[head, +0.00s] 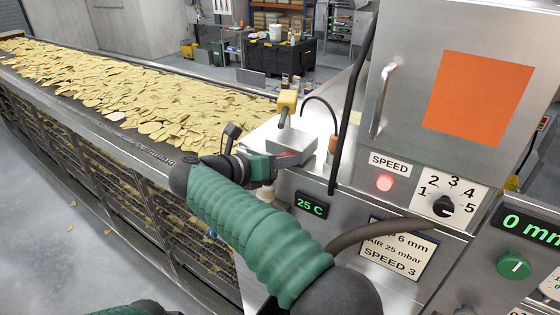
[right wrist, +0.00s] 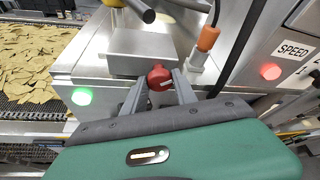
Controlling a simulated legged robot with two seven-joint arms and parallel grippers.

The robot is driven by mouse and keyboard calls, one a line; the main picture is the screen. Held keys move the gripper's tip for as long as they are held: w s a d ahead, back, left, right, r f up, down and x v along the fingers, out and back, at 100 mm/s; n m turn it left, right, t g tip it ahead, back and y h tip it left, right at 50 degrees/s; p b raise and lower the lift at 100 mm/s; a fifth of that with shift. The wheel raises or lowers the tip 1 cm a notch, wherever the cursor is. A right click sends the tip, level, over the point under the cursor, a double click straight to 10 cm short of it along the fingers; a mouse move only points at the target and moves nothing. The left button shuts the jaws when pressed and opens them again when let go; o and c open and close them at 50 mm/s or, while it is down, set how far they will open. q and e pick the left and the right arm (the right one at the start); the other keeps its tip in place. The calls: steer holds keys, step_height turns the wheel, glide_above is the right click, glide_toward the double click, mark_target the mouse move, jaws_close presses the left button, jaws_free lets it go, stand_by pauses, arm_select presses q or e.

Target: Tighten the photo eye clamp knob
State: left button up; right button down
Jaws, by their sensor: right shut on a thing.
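The red clamp knob (right wrist: 160,78) has a white mark and sits at the front of a grey metal block (right wrist: 140,52). My right gripper (right wrist: 161,84) has its two grey fingers on either side of the knob and is shut on it. In the head view my right gripper (head: 289,158) reaches the block from the left, and its wrist hides most of the knob. The yellow photo eye (head: 287,102) stands above the block on a post. My left gripper is out of view; only a bit of my left arm shows at the bottom edge.
A conveyor (head: 150,153) full of yellow chips runs off to the left. An orange-tipped cable (right wrist: 208,38) rises right of the knob. The control panel has a lit red lamp (head: 384,183), a speed dial (head: 443,206) and a green 25 C display (head: 311,205).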

steer(key=c, duration=1.2)
jaws_free()
steer(key=shift+o, duration=1.2)
steer(key=shift+w, duration=0.15)
steer(key=shift+w+a, duration=0.1)
steer(key=p+v, duration=0.3)
steer(key=v, duration=1.4)
steer(key=shift+f, duration=0.15)
steer(key=shift+w+a, duration=0.1)
